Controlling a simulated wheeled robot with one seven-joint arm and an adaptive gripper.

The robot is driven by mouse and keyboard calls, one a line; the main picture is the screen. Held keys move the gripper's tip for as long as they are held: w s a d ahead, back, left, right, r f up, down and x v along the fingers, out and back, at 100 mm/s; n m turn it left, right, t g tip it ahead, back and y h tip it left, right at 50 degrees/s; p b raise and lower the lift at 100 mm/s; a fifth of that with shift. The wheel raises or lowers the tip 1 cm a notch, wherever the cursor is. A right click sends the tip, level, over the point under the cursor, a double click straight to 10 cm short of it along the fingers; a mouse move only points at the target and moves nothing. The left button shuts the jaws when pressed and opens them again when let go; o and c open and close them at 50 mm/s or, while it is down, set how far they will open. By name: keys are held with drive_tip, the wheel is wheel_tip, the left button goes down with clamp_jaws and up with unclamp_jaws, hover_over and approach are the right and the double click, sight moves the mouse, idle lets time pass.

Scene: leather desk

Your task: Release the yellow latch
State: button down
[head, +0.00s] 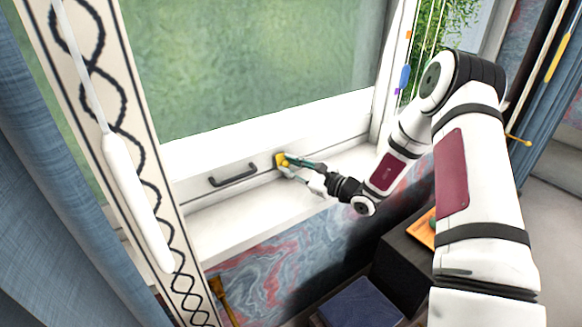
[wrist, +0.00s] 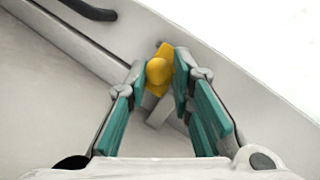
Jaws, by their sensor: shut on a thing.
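The yellow latch (head: 281,160) sits on the lower rail of the white window frame, to the right of a dark handle. In the wrist view the yellow latch (wrist: 159,72) shows as a rounded knob between my two teal-padded fingertips. My gripper (head: 290,163) reaches in from the right and is shut on the latch. In the wrist view my gripper (wrist: 160,76) has a finger on each side of the knob. A pale grey piece shows below the knob between the fingers. The fingers partly hide the sides of the latch.
The dark handle (head: 233,175) is on the rail left of the latch. The white sill (head: 225,225) below is clear. A patterned post (head: 150,190) and blue curtain (head: 40,190) stand at the left. A dark blue book (head: 362,305) lies low in front.

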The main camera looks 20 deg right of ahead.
sight(278, 159)
drive_tip(key=shift+a, duration=0.1)
drive_tip(key=shift+s+r+m+g+h+p, duration=0.15)
drive_tip(key=shift+r+m+g+h+p, duration=0.15)
drive_tip(key=shift+r+g+h+p, duration=0.4)
drive_tip(key=shift+r+m+g+h+p, duration=0.4)
drive_tip(key=shift+r+g+p, duration=0.2)
drive_tip(key=shift+g, duration=0.6)
drive_tip(key=g+h, duration=0.1)
drive_tip(key=w+r+g, duration=0.1)
drive_tip(key=shift+a+r+m+g+h, duration=0.15)
drive_tip(key=shift+r+m+g+h, duration=0.15)
drive_tip(key=shift+g+h, duration=0.1)
drive_tip(key=shift+w+a+r+m+g+h+b, duration=0.15)
drive_tip(key=shift+w+r+m+g+h, duration=0.1)
drive_tip(key=shift+g, duration=0.4)
drive_tip(key=shift+w+d+r+m+g+h+b, duration=0.15)
drive_tip(key=shift+r+g+h, duration=0.1)
drive_tip(key=shift+g, duration=0.4)
drive_tip(key=shift+a+r, duration=0.1)
drive_tip(key=shift+a, duration=0.05)
drive_tip(key=c, duration=1.5)
unclamp_jaws()
drive_tip(key=shift+w, duration=0.1)
drive_tip(key=shift+o, duration=0.2)
